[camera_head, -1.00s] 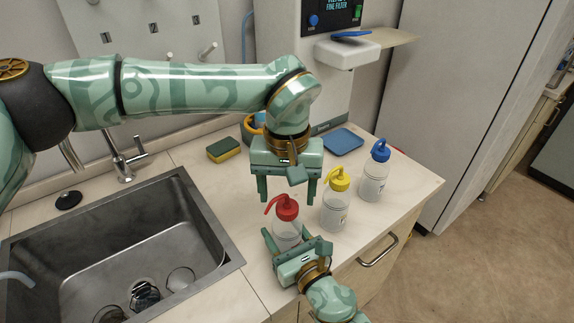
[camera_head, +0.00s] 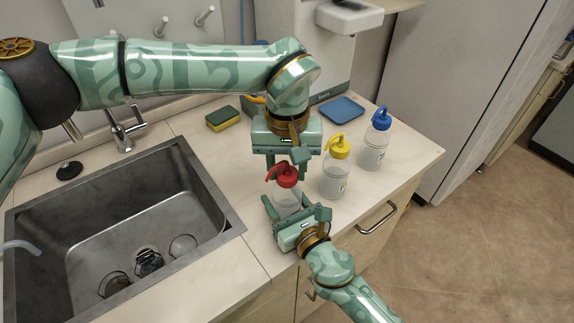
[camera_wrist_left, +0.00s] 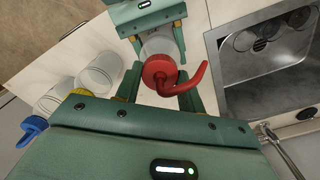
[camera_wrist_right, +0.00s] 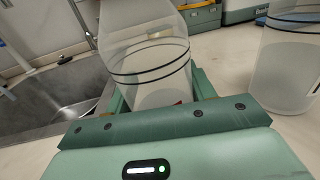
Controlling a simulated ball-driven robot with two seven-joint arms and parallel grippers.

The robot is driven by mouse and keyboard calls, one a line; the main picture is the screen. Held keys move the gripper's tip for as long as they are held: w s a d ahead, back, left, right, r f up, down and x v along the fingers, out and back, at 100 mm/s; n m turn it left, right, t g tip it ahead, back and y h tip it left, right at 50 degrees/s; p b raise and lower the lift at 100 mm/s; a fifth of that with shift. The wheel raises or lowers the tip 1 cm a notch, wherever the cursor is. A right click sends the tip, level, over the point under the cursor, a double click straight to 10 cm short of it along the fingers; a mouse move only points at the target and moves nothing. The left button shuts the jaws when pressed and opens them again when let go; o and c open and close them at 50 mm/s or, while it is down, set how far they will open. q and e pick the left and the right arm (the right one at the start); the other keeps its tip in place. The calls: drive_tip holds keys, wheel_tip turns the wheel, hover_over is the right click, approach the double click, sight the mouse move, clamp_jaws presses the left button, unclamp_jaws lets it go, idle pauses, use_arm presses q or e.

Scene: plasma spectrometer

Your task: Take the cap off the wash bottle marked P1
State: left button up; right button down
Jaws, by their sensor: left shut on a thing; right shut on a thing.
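The clear wash bottle with the red cap stands upright on the counter; its body (camera_head: 286,204) and its red cap with curved spout (camera_head: 287,177) show in the head view. My left gripper (camera_head: 284,168) reaches down from above and is shut on the red cap; in the left wrist view the cap (camera_wrist_left: 160,72) sits between its fingers. My right gripper (camera_head: 293,211) is low at the front, shut on the bottle body, which fills the middle of the right wrist view (camera_wrist_right: 148,62). The cap sits on the bottle. I cannot read a P1 mark.
A yellow-capped bottle (camera_head: 335,182) stands close to the right, and a blue-capped bottle (camera_head: 372,154) beyond it. The sink (camera_head: 130,240) is at left. A sponge (camera_head: 222,118) and a blue tray (camera_head: 341,110) lie behind. The counter's front edge is near.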

use_arm(q)
drive_tip(key=n, duration=0.4)
drive_tip(key=shift+n, duration=0.3)
drive_tip(key=n, duration=1.5)
drive_tip(key=shift+n, duration=0.3)
drive_tip(key=n, duration=0.6)
drive_tip(key=shift+r, duration=0.1)
drive_tip(key=n, duration=0.6)
drive_tip(key=shift+w, duration=0.1)
drive_tip(key=n, duration=0.3)
drive_tip(key=shift+n, duration=0.3)
drive_tip(key=n, duration=0.6)
drive_tip(key=shift+n, duration=0.4)
